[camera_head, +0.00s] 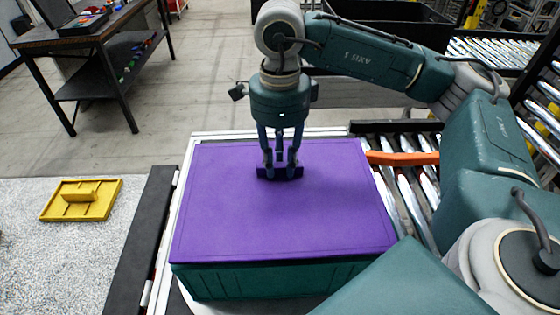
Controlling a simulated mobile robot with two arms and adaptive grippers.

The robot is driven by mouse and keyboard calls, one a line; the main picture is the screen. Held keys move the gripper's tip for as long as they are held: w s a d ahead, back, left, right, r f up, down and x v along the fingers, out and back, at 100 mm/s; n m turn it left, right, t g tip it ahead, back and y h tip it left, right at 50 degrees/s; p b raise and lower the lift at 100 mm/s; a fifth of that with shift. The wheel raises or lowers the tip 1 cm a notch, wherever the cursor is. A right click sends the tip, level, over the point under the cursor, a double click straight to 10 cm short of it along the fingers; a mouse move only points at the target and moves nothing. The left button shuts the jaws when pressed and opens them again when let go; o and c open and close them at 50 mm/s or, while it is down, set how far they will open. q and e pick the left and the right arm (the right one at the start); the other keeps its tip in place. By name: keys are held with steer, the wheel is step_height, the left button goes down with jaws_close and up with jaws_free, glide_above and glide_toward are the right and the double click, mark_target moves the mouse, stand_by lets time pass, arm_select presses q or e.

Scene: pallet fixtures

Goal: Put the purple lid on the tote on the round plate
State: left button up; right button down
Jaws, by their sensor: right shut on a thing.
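The purple lid (285,222) lies flat over the top of the teal tote (275,281), covering its opening. It looks lined up with the tote's edges, but I cannot tell whether it is fully seated. The tote stands on the round plate (312,304), of which only a pale strip shows at the bottom. My right gripper (280,170) points straight down and is shut on a raised grip near the far middle of the lid. That grip is mostly hidden by the fingers. My left gripper is not in view.
A yellow lid-like plate with a handle (82,200) lies on the speckled surface at left. An orange bar (402,158) crosses the metal rollers at right. A dark workbench (75,40) stands at the back left.

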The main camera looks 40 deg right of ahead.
stand_by(1.0)
steer(key=shift+f+b, duration=0.7)
steer(key=shift+b, duration=0.25)
stand_by(0.3)
steer(key=c, duration=1.4)
jaws_free()
step_height(320, 180, up, 12)
steer(key=shift+r, duration=0.1)
